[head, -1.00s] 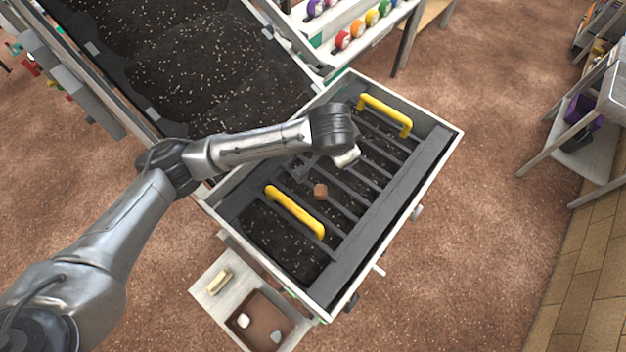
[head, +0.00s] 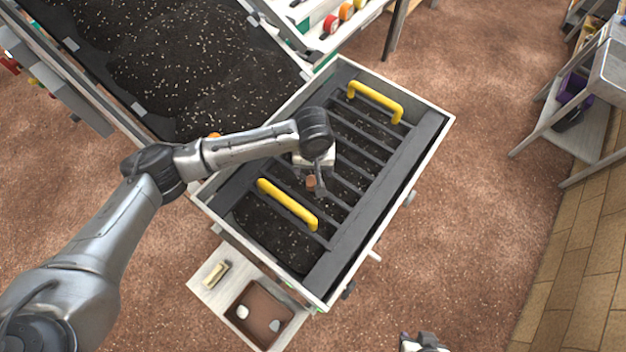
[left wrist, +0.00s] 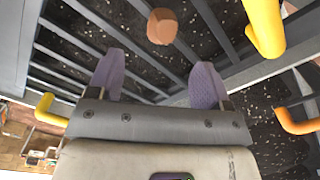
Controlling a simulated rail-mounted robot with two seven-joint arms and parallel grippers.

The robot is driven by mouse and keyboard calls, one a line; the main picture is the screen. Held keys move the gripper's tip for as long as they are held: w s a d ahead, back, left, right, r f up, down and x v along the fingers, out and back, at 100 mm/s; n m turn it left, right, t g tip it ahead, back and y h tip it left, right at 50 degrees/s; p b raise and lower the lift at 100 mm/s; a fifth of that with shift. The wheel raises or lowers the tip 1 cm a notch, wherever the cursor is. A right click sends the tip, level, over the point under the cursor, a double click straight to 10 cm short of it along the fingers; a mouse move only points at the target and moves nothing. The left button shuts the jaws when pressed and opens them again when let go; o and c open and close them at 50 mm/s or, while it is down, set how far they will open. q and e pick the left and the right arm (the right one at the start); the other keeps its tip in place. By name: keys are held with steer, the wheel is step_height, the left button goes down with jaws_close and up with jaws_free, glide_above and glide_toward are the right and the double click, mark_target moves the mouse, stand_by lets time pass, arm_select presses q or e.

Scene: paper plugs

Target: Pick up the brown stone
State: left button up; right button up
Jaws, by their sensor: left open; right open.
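The brown stone (head: 311,183) is a small block on the dark bars of the sieve grate (head: 352,222). In the left wrist view the brown stone (left wrist: 162,27) lies beyond the fingertips, roughly centred between them. My left gripper (head: 318,181) hangs over the grate right at the stone, its fingers pointing down. In the left wrist view its two purple fingers (left wrist: 156,68) are apart with nothing between them. Whether the fingers touch the bars is unclear. A part of my right gripper (head: 425,343) shows at the bottom edge, mostly cut off, away from the grate.
Two yellow handles, the near one (head: 287,204) and the far one (head: 376,101), rise from the grate close to my left gripper. A brown tray (head: 258,330) with two pale stones stands in front. A soil-filled trough (head: 190,70) lies behind left.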

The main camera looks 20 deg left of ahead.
mark_target(313, 181)
arm_select(q)
steer(key=shift+s+f+p, duration=0.1)
steer(key=shift+f+p, duration=0.6)
steer(key=shift+f, duration=3.7)
steer(key=c, duration=1)
